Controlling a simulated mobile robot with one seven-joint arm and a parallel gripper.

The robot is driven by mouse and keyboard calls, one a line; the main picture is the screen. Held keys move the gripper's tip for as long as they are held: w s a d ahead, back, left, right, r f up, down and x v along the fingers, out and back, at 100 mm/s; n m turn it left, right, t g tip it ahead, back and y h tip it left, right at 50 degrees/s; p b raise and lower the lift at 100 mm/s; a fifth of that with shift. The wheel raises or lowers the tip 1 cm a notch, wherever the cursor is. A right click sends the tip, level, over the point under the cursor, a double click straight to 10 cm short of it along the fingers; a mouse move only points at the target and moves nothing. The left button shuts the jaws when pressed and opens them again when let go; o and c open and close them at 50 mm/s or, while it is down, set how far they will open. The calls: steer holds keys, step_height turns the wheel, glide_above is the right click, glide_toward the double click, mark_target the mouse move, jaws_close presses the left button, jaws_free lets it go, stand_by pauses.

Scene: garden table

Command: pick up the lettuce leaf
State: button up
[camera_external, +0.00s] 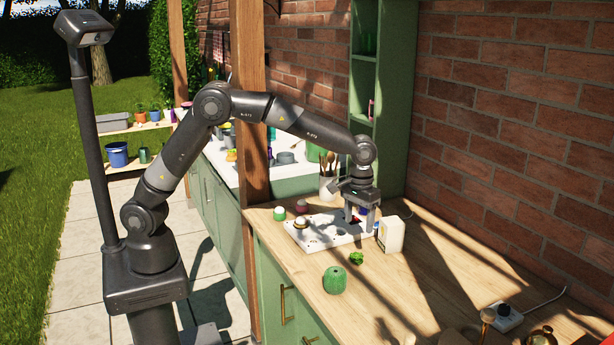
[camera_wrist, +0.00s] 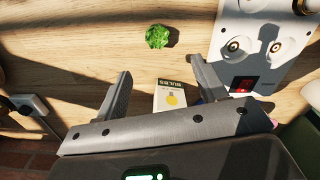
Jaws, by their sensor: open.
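The lettuce leaf (camera_external: 357,258) is a small, bright green, crinkled piece lying on the wooden worktop (camera_external: 420,300). It also shows in the wrist view (camera_wrist: 157,36), near the top middle, beyond my fingertips. My gripper (camera_external: 361,220) points down over the right part of the white board, behind the leaf in the external view. In the wrist view my gripper (camera_wrist: 160,82) has its fingers wide apart with nothing held between them. The leaf is apart from both fingers and fully in sight.
A white panel (camera_external: 312,233) with round recesses and a red switch lies by my gripper. A cream box (camera_external: 391,235) stands close right of my fingers. A green round container (camera_external: 335,280) stands in front of the leaf. A utensil pot (camera_external: 328,187) is behind. Bare wood surrounds the leaf.

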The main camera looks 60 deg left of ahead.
mark_target(357, 255)
steer(key=f, duration=1.1)
steer(key=shift+s+d+f, duration=0.1)
steer(key=shift+d+f, duration=0.05)
steer(key=shift+d, duration=0.1)
steer(key=c, duration=1)
